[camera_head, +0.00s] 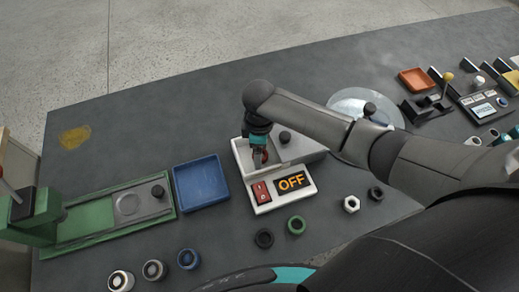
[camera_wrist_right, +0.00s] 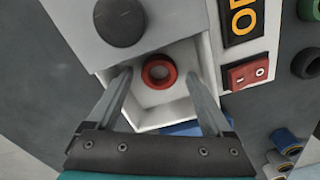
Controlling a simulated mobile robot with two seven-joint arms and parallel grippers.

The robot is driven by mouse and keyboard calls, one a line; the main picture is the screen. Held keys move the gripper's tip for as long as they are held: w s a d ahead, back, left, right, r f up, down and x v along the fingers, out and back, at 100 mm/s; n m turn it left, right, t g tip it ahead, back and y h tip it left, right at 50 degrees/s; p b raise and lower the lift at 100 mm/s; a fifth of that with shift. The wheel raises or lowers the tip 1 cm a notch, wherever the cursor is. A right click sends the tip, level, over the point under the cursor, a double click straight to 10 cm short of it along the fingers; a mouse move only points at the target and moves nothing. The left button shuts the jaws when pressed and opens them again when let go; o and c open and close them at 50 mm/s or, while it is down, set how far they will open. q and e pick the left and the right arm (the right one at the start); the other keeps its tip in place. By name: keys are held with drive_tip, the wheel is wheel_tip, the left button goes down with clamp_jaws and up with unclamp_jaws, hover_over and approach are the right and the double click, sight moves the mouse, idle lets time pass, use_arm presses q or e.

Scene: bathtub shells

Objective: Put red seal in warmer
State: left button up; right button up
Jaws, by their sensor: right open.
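The white warmer (camera_head: 240,155) sits mid-table with its OFF sign (camera_head: 291,182) and red switch (camera_head: 261,192) in front. The red seal (camera_wrist_right: 159,71), a small ring, is in the warmer's open white compartment (camera_wrist_right: 160,105) in the right wrist view. My right gripper (camera_wrist_right: 158,78) is open, with one finger on each side of the seal and gaps visible. In the head view my right gripper (camera_head: 259,152) reaches down into the warmer and mostly hides the seal. A dark knob (camera_wrist_right: 120,22) stands on the block beside the compartment. My left gripper is not in view.
A blue tray (camera_head: 201,183) stands left of the warmer, beside a green fixture (camera_head: 95,221). Black (camera_head: 264,238) and green (camera_head: 296,225) rings and a white nut (camera_head: 351,204) lie in front. A clear round dish (camera_head: 345,104) is behind my right arm. The back left table is mostly free.

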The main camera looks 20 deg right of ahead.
wheel_tip(320, 180, up, 12)
drive_tip(key=p, duration=0.2)
drive_tip(key=shift+p, duration=0.3)
drive_tip(key=shift+f, duration=0.2)
